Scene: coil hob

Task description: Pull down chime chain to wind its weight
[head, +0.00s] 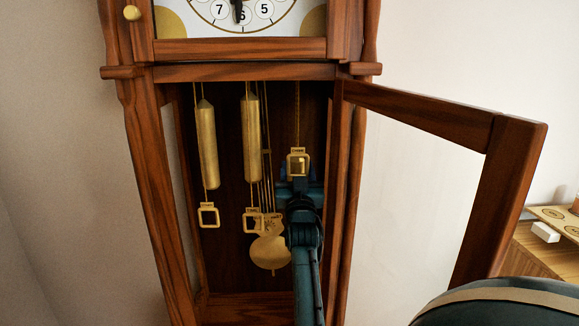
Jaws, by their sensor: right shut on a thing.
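A tall wooden clock case stands open, with three chain pulls inside. The right pull (298,162) is a brass square ring on a chain, higher than the other two. My right gripper (298,182) is inside the case, shut on this right pull from below. The left pull (208,215) and the middle pull (253,221) hang lower. Their labels are too small to read, so I cannot tell which is the chime one. Brass weights hang at the left (207,146) and middle (251,138); no third weight shows. My left gripper is not in view.
The brass pendulum (270,252) hangs behind, just left of my right arm. The glazed door (480,195) is swung open to the right. The case's right post (342,190) is close beside my arm. A wooden cabinet (545,255) stands at the far right.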

